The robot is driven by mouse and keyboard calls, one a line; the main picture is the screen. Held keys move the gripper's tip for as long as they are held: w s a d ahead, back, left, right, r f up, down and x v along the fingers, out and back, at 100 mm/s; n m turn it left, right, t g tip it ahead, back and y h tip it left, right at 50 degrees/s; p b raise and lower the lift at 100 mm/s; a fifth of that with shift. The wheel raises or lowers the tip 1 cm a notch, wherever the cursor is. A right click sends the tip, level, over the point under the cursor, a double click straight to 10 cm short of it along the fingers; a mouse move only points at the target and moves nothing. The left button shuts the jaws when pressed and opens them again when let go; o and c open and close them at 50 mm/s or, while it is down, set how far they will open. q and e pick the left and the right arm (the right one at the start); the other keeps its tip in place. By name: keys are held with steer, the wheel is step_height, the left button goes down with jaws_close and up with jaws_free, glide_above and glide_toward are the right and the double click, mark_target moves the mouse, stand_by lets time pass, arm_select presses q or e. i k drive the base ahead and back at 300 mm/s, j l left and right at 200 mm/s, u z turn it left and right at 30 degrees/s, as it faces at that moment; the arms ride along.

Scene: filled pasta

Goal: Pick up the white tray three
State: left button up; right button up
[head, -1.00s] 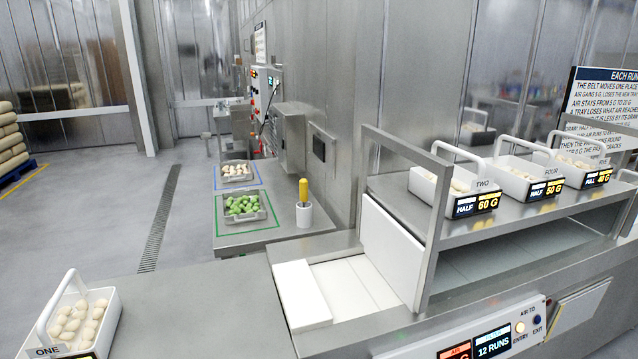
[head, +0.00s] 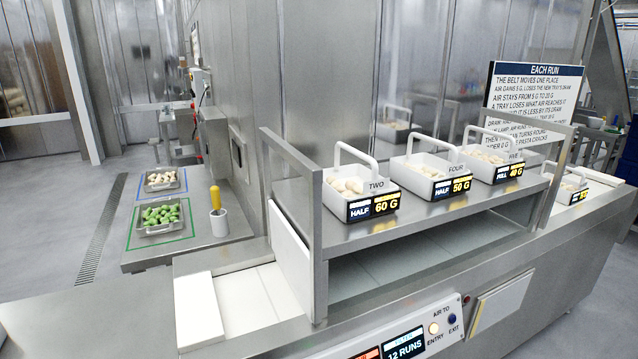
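No tray with a readable THREE label is in view. White handled trays of pale pasta stand in a row on the steel shelf: tray two (head: 340,171) with a 60 G display, tray four (head: 416,181) with 50 G, and tray five (head: 484,165) with 40 G. Another white tray (head: 563,195) sits at the far right, past the shelf's end frame; its name cannot be read. Neither of my grippers is in view.
The steel shelf (head: 360,238) stands over a belt with a white entry slab (head: 197,310). A control panel (head: 440,328) is on the front. A side counter (head: 150,255) holds two small trays and a yellow-handled tool (head: 215,198). The near-left steel top looks clear.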

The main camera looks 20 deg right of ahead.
mark_target(569, 193)
steer(key=l+z, duration=0.2)
steer(key=l, duration=0.35)
steer(key=l+z, duration=0.2)
steer(key=l, duration=0.3)
steer(key=i+l+z, duration=0.2)
steer(key=l, duration=0.3)
steer(key=l+z, duration=0.2)
steer(key=l, duration=0.35)
steer(key=i+l+z, duration=0.2)
steer(key=l, duration=0.7)
steer(key=i+l+z, duration=0.15)
steer(key=l, duration=0.7)
steer(key=i+u, duration=0.15)
steer(key=u, duration=0.6)
steer(key=i+l+u, duration=0.2)
steer(key=u, duration=0.2)
steer(key=i+l+u, duration=0.15)
steer(key=l+u, duration=0.2)
steer(key=l, duration=0.15)
